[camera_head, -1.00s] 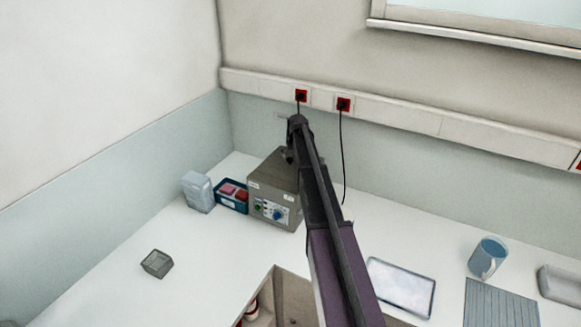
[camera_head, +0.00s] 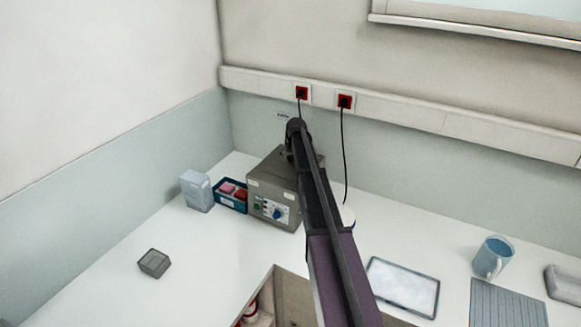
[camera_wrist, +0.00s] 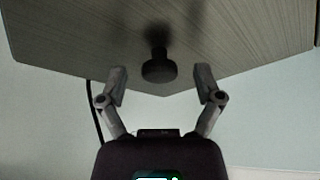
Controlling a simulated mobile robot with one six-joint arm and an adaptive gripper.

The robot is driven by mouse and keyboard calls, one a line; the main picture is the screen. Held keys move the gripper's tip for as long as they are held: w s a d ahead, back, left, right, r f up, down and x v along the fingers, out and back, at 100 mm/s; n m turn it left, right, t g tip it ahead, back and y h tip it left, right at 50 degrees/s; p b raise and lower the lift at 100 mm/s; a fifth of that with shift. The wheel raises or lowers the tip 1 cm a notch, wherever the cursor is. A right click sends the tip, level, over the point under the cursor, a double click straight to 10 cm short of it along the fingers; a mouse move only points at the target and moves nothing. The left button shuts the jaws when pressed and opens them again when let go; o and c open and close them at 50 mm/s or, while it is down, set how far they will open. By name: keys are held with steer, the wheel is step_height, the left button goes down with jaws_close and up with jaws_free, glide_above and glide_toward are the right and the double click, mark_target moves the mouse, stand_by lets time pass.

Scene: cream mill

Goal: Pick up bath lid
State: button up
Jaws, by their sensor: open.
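The bath is a grey metal box (camera_head: 270,211) with a dial and labels on its front, at the back of the counter in the head view. Its lid top (camera_head: 268,166) is partly hidden by my arm. In the wrist view the lid is a brushed, streaked plate (camera_wrist: 80,40) with a round black knob (camera_wrist: 158,71). My gripper (camera_wrist: 160,77) is open, with one finger on each side of the knob and a gap on both sides. The gripper's fingers are hidden in the head view.
A blue tray with pink and red items (camera_head: 231,206) and a pale box (camera_head: 196,190) stand left of the bath. A small grey block (camera_head: 154,263) lies front left. A white-topped tray (camera_head: 403,287) and blue mug (camera_head: 492,257) are at right. A black cable (camera_head: 345,160) hangs behind.

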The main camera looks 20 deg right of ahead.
steer(key=shift+w+f, duration=0.15)
steer(key=shift+f, duration=0.25)
stand_by(0.3)
steer(key=c, duration=1.2)
